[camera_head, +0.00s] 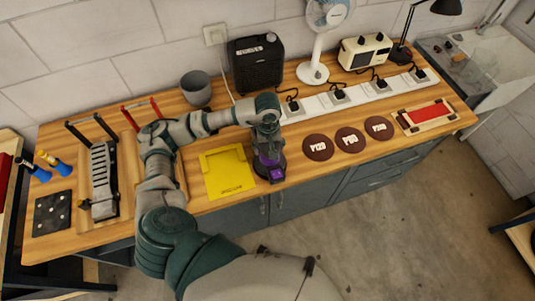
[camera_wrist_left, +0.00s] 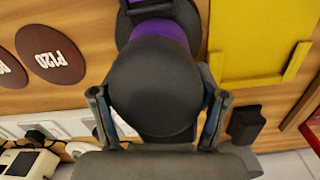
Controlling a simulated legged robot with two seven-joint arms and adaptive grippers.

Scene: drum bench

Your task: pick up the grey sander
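The sander (camera_head: 270,162), dark grey with a purple band, stands upright on the wooden bench near its front edge, just right of the yellow tray. My left gripper (camera_head: 266,122) is over it from above and hides much of its top. In the left wrist view the sander's rounded dark top (camera_wrist_left: 155,85) fills the space between the two fingers of my left gripper (camera_wrist_left: 158,105). The fingers are spread, one on each side of the top; firm contact is not clear. My right gripper is out of view.
The yellow tray (camera_head: 228,188) lies left of the sander. Round brown discs marked with grit numbers, such as P120 (camera_head: 318,147), lie to its right. A white power strip (camera_head: 350,96), black speaker (camera_head: 256,62) and white fan (camera_head: 313,72) stand behind. A grey cup (camera_head: 196,90) is back left.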

